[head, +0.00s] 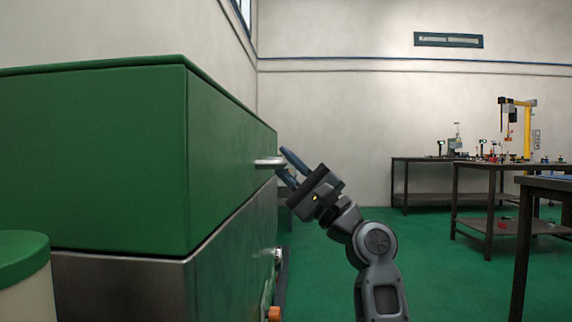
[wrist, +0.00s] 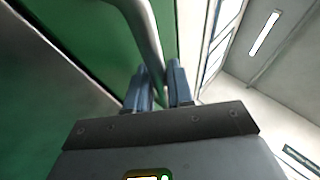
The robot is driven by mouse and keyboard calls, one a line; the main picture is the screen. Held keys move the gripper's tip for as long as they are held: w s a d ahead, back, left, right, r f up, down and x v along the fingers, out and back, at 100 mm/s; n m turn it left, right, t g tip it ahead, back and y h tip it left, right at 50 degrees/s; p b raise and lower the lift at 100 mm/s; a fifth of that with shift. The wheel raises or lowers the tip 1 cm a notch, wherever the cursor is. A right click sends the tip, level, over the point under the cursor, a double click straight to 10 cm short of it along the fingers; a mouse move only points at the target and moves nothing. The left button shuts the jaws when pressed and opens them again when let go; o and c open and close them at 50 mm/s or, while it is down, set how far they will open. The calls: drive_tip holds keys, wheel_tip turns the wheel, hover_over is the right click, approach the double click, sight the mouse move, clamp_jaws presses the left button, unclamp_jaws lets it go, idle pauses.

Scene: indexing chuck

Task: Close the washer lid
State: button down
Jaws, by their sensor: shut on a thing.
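The washer lid (head: 225,150) is a large green box-shaped cover on the left in the head view, over the steel washer body (head: 232,245). Its lower edge runs close along the top of the steel, with no wide gap visible. A pale metal handle (head: 265,163) sticks out from its right-hand face. My gripper (head: 282,162) reaches it from the right, tilted, one blue finger above and one below. In the wrist view the handle (wrist: 146,32) runs down between the two fingers (wrist: 158,88), and my gripper is shut on it.
A green-topped cream drum (head: 22,265) stands at the near left. An orange knob (head: 274,313) sits low on the washer's side. Dark workbenches (head: 485,166) with equipment stand at the right. The green floor (head: 440,255) between them and the washer is clear.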

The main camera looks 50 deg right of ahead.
drive_tip(key=shift+w+a+f, duration=0.1)
drive_tip(key=shift+w+f, duration=0.15)
drive_tip(key=shift+f, duration=0.35)
drive_tip(key=c, duration=1.4)
unclamp_jaws()
drive_tip(key=v, duration=0.7)
drive_tip(key=shift+s, duration=0.5)
